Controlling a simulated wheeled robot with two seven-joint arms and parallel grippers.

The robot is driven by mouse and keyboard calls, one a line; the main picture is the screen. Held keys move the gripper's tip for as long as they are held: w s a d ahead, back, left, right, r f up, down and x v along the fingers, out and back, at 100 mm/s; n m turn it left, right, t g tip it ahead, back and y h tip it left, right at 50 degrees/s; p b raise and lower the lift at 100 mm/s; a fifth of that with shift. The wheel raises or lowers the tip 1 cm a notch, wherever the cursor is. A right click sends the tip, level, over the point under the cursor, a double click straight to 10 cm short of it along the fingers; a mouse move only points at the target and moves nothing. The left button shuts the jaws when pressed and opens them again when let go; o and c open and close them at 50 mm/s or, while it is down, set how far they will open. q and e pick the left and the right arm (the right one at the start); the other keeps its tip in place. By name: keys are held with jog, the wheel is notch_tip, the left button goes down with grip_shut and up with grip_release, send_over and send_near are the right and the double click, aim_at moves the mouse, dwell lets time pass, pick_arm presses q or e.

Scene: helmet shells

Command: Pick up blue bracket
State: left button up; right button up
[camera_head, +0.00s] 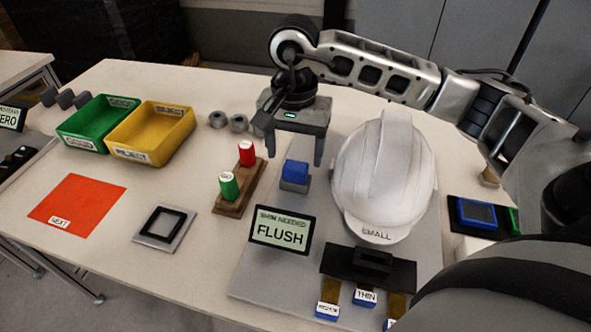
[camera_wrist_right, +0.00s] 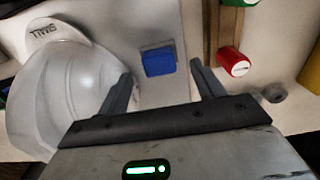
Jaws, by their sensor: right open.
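A small blue block-like piece, which I take as the blue bracket (camera_head: 296,170), sits on a grey base on the grey board, left of a white helmet shell (camera_head: 387,175) marked SMALL. My right gripper (camera_head: 296,150) is open and empty, with its fingers pointing down, above and behind the bracket. In the right wrist view the bracket (camera_wrist_right: 158,61) lies beyond the two fingertips, between them and not touching them. The helmet (camera_wrist_right: 66,90) is close beside one finger there. My left gripper is not in view.
A wooden block (camera_head: 240,190) with red and green cylinders stands left of the bracket. A sign reading FLUSH (camera_head: 281,231) stands in front. Green (camera_head: 75,132) and yellow (camera_head: 150,157) bins, an orange mat (camera_head: 77,204) and a black square frame (camera_head: 164,224) are at left.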

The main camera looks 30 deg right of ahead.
aim_at(296, 165)
notch_tip(296, 165, down, 4)
jog(key=shift+d+f, duration=0.1)
jog(key=shift+d, duration=0.05)
jog(key=c, duration=0.9)
